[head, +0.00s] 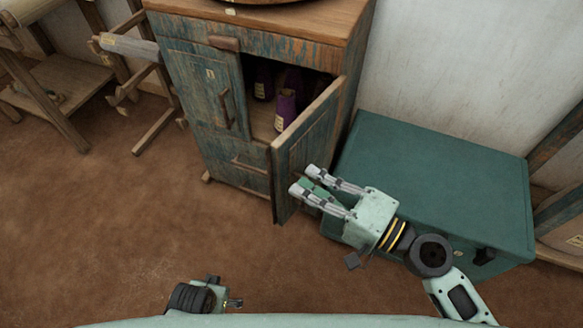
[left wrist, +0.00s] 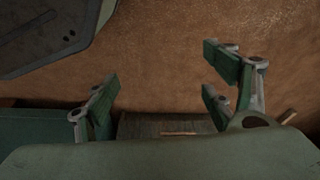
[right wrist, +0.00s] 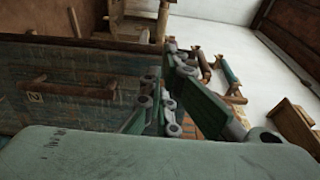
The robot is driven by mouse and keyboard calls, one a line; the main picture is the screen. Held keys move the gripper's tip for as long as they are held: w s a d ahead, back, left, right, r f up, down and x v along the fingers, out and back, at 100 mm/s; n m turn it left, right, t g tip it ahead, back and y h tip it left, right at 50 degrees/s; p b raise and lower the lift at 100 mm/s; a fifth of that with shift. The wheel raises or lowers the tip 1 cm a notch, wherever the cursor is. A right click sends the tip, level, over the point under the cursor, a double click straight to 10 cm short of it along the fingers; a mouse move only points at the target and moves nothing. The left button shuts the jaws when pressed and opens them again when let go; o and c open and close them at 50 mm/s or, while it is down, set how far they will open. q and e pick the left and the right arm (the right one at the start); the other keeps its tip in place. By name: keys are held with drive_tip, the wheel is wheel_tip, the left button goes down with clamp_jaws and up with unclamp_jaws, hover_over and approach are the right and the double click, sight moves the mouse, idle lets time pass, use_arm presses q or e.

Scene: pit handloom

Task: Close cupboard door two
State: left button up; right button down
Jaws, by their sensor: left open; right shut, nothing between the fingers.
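The wooden cupboard (head: 230,150) has worn blue-green paint. Its right-hand door, door two (head: 308,135), stands wide open and swings out toward me. The right wrist view shows this door's outer face (right wrist: 60,65) with a "2" label and a wooden handle (right wrist: 70,88). My right gripper (head: 305,180) is shut and empty, beside the outer face of the door near its lower part. I cannot tell whether it touches the door. My left gripper (left wrist: 165,88) is open and empty over the brown floor; it shows low in the head view (head: 208,296).
The left cupboard door (head: 200,88) is closed. Purple-wrapped items (head: 286,108) stand inside the open compartment. A large green chest (head: 440,170) stands right of the cupboard, under my right arm. Wooden loom frames stand at the far left. The floor in front is clear.

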sight(279, 167)
use_arm(q)
drive_tip(key=shift+s+a+f+p, duration=0.1)
drive_tip(key=shift+s+f+p, duration=0.1)
drive_tip(key=shift+s+f, duration=0.4)
drive_tip(key=shift+s+f+p, duration=0.15)
drive_tip(key=shift+s+f, duration=0.1)
drive_tip(key=shift+f, duration=0.65)
drive_tip(key=shift+s+a+f+p, duration=0.1)
drive_tip(key=shift+s+f+p, duration=0.1)
drive_tip(key=shift+s+f, duration=0.4)
use_arm(e)
drive_tip(key=shift+x, duration=2.3)
use_arm(q)
drive_tip(key=shift+w+f, duration=0.1)
drive_tip(key=shift+w, duration=0.2)
